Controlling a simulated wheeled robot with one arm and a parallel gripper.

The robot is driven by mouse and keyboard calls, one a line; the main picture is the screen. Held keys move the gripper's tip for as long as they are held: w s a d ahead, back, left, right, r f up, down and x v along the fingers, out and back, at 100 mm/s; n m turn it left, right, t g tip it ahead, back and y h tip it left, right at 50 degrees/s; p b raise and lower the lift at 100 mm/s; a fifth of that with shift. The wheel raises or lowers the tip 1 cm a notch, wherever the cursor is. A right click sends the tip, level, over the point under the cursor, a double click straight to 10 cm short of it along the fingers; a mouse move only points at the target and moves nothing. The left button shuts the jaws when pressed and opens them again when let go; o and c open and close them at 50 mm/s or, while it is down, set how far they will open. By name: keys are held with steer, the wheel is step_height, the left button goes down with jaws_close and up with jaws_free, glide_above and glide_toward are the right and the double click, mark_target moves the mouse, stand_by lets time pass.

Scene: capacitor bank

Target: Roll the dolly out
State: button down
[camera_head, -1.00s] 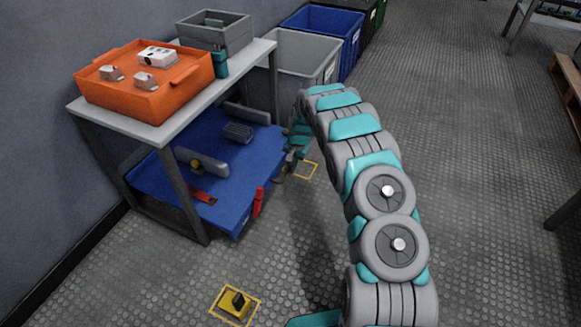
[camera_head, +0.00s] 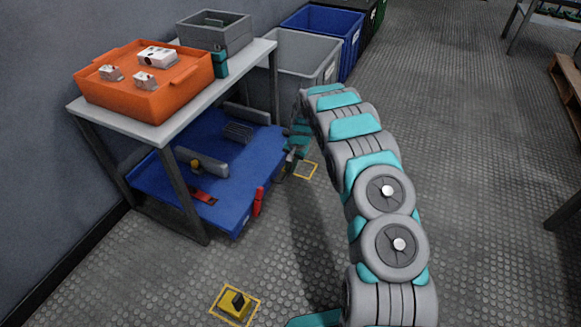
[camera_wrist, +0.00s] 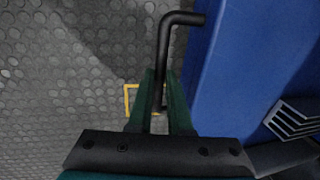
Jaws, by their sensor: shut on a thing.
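The blue dolly (camera_head: 235,165) sits low under the workbench, with its right side sticking out past the bench legs. In the wrist view its blue deck (camera_wrist: 225,95) fills the right side. A black bent handle bar (camera_wrist: 163,50) stands along the dolly's edge, with its bent end toward the deck. My gripper (camera_wrist: 162,90) is shut on this bar, one green finger on each side. In the head view my gripper (camera_head: 291,158) is at the dolly's right edge, partly hidden by my arm, and the handle is hard to make out there.
The workbench (camera_head: 180,118) carries an orange tray (camera_head: 140,98) and a grey bin (camera_head: 213,38). The dolly bears a grey block, a ribbed part (camera_head: 238,132) and red items. A yellow-and-black block (camera_head: 235,303) lies in a marked floor square.

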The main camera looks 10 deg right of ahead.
steer(key=shift+d, duration=0.1)
stand_by(0.3)
steer(key=s+d+p, duration=0.1)
steer(key=s+d, duration=1.1)
steer(key=d, duration=0.5)
steer(key=s+d+p, duration=0.1)
steer(key=s+d, duration=1.1)
steer(key=d, duration=0.5)
steer(key=shift+s, duration=0.4)
steer(key=shift+d, duration=0.15)
steer(key=c, duration=0.9)
jaws_free()
steer(key=shift+s+d, duration=0.1)
steer(key=shift+o, duration=0.3)
steer(key=shift+r, duration=0.1)
step_height(320, 180, up, 8)
steer(key=d+p, duration=0.1)
steer(key=shift+s+f, duration=0.25)
steer(key=shift+s, duration=0.2)
